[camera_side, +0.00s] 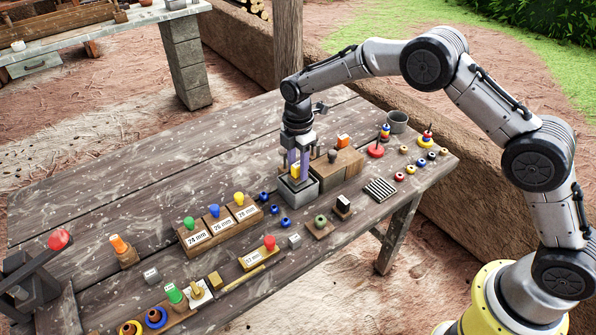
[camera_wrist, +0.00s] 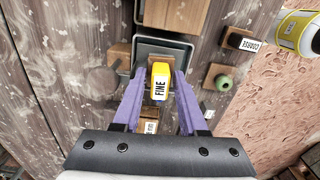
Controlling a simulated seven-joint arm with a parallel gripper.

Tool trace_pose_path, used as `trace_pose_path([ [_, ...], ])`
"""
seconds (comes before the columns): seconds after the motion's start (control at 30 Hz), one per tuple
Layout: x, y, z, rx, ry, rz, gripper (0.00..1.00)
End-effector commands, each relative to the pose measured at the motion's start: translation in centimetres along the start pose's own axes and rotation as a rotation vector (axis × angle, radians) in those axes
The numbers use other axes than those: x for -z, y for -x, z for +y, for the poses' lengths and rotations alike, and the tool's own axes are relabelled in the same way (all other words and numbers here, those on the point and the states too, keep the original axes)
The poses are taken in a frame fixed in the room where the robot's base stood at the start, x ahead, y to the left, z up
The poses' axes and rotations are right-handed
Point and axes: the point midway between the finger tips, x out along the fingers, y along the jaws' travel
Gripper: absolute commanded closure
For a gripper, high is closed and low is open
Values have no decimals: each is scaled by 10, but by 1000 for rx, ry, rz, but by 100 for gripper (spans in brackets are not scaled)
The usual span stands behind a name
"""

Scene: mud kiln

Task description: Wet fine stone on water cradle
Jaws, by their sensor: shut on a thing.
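The fine stone (camera_wrist: 160,84) is a yellow block with a white face labelled FINE. My gripper (camera_wrist: 158,82) has its purple fingers shut on it. In the side view, my gripper (camera_side: 298,172) points down over a grey open box (camera_side: 313,193), which looks like the water cradle. A little yellow of the stone (camera_side: 295,170) shows between the fingers. In the wrist view the grey box (camera_wrist: 188,52) lies beyond and under the stone. The stone's lower end is hidden, so I cannot tell whether it touches the cradle.
A wooden block (camera_side: 349,162) with a dark knob stands right behind the cradle. A block labelled COARSE (camera_wrist: 241,41) and a green ring (camera_side: 320,221) sit on wooden pads nearby. The back left tabletop is clear.

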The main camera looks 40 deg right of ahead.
Motion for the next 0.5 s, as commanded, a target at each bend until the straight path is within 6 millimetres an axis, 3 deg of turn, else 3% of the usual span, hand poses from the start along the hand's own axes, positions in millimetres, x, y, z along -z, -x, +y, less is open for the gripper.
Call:
trace_pose_path([
  [0.5, 0, 36, 1, -4, 0, 1, 100],
])
